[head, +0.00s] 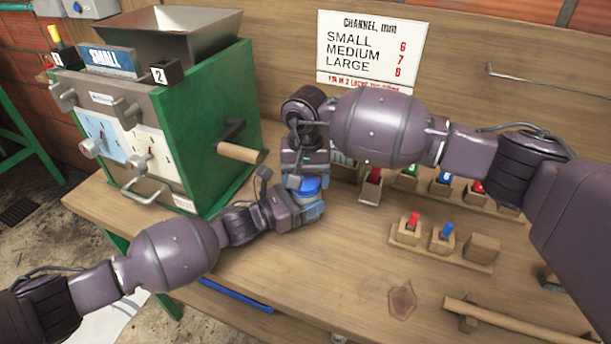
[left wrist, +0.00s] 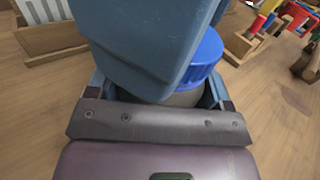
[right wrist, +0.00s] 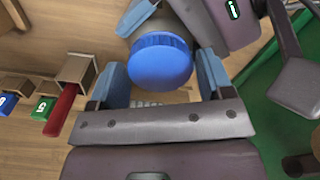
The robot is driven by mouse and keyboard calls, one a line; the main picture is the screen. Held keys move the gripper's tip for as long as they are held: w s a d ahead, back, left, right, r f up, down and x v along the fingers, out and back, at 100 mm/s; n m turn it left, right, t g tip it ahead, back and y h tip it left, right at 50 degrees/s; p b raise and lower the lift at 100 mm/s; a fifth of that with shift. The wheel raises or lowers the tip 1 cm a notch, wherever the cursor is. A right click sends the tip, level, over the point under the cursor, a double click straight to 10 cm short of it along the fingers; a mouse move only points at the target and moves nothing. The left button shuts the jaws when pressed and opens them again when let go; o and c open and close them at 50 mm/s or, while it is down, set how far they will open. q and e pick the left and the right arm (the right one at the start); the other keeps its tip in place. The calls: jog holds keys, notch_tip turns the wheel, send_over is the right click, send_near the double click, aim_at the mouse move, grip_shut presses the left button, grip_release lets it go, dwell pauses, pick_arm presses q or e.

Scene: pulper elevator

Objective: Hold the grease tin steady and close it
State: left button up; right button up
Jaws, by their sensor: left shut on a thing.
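The grease tin has a grey body and a ribbed blue lid (head: 308,187), which sits on its top. The grey body (left wrist: 186,97) shows between the fingers in the left wrist view. My left gripper (head: 312,208) is shut around the body low down, above the bench. My right gripper (head: 302,172) is directly above the tin, pointing down. In the right wrist view its open fingers stand on either side of the lid (right wrist: 160,62), with narrow gaps. A blue-grey finger hides part of the lid in the left wrist view. I cannot tell how tight the lid is.
A green machine (head: 215,130) with a side handle (head: 241,152) stands left of the grippers. Wooden holders with coloured pegs (head: 440,240) stand to the right. A wooden bar (head: 515,325) lies at the front right. The bench front middle (head: 345,270) is clear.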

jog(key=c, duration=0.7)
jog(key=m, duration=0.9)
jog(key=shift+m, duration=0.4)
jog(key=o, duration=1)
jog(key=shift+r, duration=2.25)
